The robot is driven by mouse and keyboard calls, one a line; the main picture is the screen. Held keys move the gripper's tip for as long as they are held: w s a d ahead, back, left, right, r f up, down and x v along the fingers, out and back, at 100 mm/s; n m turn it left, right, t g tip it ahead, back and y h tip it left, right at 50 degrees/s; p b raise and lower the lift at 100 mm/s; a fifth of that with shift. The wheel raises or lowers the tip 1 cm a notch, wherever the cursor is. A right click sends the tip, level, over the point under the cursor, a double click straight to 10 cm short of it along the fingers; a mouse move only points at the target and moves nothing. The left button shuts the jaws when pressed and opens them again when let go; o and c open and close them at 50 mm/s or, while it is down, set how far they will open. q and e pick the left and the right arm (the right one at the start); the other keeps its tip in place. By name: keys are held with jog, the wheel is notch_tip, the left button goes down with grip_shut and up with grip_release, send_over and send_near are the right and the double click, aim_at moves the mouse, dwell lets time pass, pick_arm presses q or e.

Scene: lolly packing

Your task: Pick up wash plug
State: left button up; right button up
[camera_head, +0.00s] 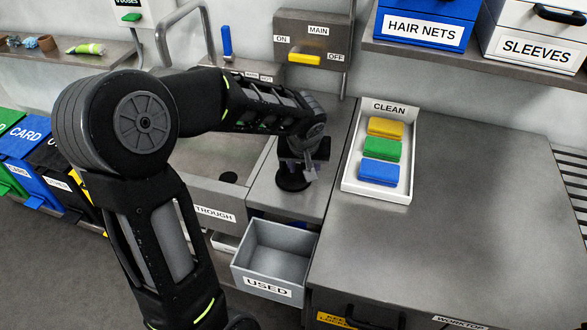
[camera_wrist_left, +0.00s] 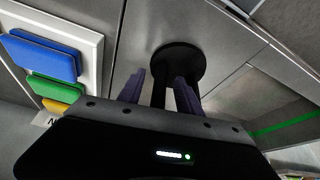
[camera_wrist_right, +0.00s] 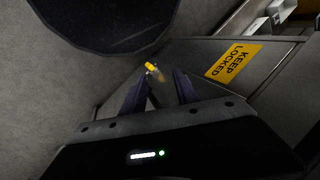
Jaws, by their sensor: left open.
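The wash plug (camera_head: 292,182) is a black round disc with an upright stem. It stands on the steel ledge between the trough and the worktop. My left gripper (camera_head: 298,168) is over it, pointing down. In the left wrist view the plug's disc (camera_wrist_left: 180,64) lies beyond the fingertips, and its dark stem runs between the parted fingers of the left gripper (camera_wrist_left: 160,80). The jaws are open; I cannot tell whether a finger touches the stem. My right gripper (camera_wrist_right: 160,82) is open and empty, seen only in the right wrist view.
The trough (camera_head: 205,205) with a dark round drain lies left of the plug. The open grey USED drawer (camera_head: 270,262) is in front. The white CLEAN tray (camera_head: 405,190) with yellow, green and blue pads stands to the right. A tap (camera_head: 185,35) stands behind.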

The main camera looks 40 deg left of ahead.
pick_arm(q)
jog(key=shift+w+f, duration=0.15)
jog(key=shift+f, duration=0.25)
grip_shut()
dwell(0.5)
dwell(1.0)
